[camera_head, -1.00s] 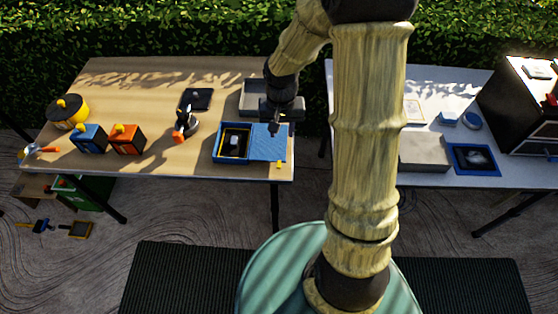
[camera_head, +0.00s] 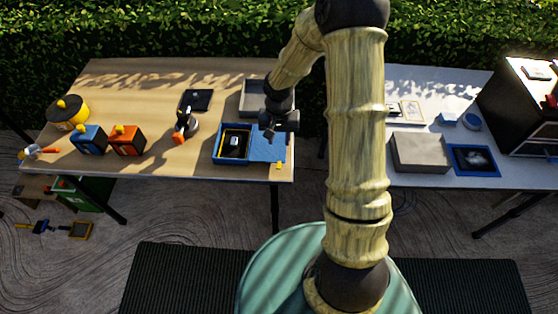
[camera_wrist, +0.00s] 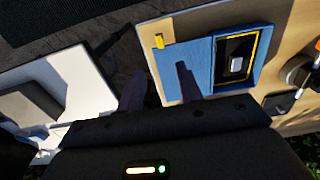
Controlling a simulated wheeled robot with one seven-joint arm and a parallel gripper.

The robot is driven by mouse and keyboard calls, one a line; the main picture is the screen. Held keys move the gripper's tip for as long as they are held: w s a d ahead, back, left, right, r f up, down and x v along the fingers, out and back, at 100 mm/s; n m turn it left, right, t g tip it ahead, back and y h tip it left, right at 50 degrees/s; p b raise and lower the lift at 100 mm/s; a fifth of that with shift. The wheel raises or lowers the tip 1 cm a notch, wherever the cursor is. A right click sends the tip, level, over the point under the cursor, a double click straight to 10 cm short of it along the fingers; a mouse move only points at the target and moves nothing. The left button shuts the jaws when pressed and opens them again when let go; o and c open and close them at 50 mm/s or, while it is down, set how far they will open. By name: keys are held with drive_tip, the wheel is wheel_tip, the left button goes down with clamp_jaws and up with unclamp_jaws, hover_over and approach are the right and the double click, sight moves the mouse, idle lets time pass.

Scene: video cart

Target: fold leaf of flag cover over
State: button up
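The blue flag cover lies open near the right front corner of the wooden table. Its box half (camera_head: 219,151) is on the left, with a yellow-edged dark inset and a small pale block inside. Its flat blue leaf (camera_head: 267,152) lies open to the right, with a yellow tab (camera_head: 279,166) at its outer front corner. The wrist view also shows the leaf (camera_wrist: 171,69), the tab (camera_wrist: 158,41) and the box (camera_wrist: 221,60). My gripper (camera_wrist: 160,86) is open and empty, its fingers apart. It hangs over the leaf's back part; contact cannot be told.
A grey tray (camera_head: 250,97) stands just behind the cover. A black pad (camera_head: 196,99), an orange-handled tool (camera_head: 180,136) and orange and blue boxes stand to the left. A gap separates this table from the white table (camera_head: 430,180) on the right.

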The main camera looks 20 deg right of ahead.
sight(279, 165)
wheel_tip(279, 165, down, 13)
drive_tip(key=shift+p, duration=0.5)
drive_tip(key=shift+c, duration=0.2)
drive_tip(key=c, duration=0.7)
